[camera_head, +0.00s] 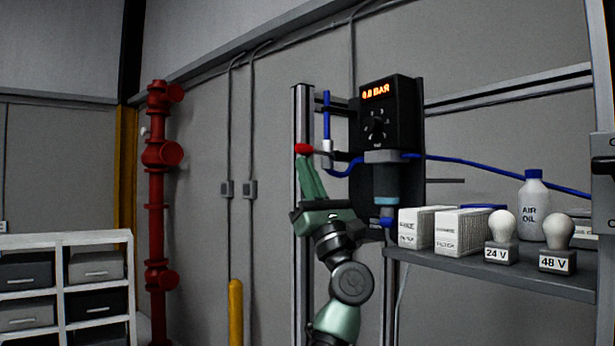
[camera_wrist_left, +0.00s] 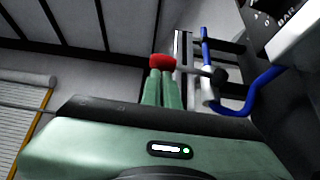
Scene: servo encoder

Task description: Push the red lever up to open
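My right gripper is not in view.
Blue tubes (camera_head: 327,115) run around the valve. A grey shelf (camera_head: 480,272) at right holds white boxes (camera_head: 461,231), an AIR OIL bottle (camera_head: 533,208) and two bulbs marked 24 V and 48 V. A red pipe (camera_head: 156,215) and drawer unit (camera_head: 65,240) stand at left.

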